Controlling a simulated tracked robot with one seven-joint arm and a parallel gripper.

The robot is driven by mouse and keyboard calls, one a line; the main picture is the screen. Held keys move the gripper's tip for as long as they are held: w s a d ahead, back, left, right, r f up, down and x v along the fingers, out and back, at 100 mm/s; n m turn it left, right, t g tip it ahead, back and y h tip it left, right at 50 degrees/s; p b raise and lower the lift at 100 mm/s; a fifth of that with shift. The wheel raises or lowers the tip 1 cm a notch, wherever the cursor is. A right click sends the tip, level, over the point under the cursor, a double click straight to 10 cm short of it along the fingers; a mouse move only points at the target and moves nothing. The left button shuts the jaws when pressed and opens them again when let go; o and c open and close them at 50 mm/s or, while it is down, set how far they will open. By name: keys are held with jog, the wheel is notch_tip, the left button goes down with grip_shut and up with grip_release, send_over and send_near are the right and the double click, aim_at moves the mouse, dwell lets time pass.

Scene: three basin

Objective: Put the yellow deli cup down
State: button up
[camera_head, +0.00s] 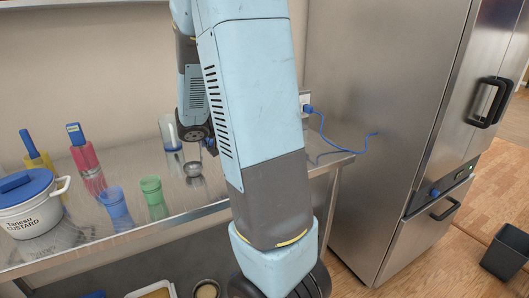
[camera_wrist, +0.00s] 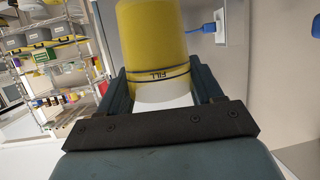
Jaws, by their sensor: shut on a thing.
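The yellow deli cup (camera_wrist: 155,35) fills the upper middle of the wrist view. It has a dark printed band with lettering near its lower end and a pale part below that. My gripper (camera_wrist: 163,85) is shut on it, with one dark finger on each side. What lies under the cup, and whether it touches anything, cannot be seen. In the head view my arm covers the right part of the steel table (camera_head: 130,170), and I cannot make out the held cup there.
On the table stand a white pot (camera_head: 30,215) with a blue lid, a blue cup (camera_head: 115,207), a green cup (camera_head: 153,197), a red bottle (camera_head: 84,158) and a clear cylinder (camera_head: 170,135). A steel cabinet (camera_head: 385,130) stands at right. A blue cord (camera_head: 340,145) hangs near the table's right end.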

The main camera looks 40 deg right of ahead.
jog(key=w+d+f, duration=0.1)
jog(key=d+f, duration=0.2)
jog(key=w+d+f, duration=0.1)
jog(key=d+f, duration=0.2)
jog(key=w+d+f, duration=0.2)
jog(key=d+f, duration=0.1)
jog(key=d, duration=0.1)
jog(key=shift+f, duration=1.3)
jog(key=o, duration=1)
jog(key=shift+f, duration=0.1)
jog(key=shift+o, duration=0.2)
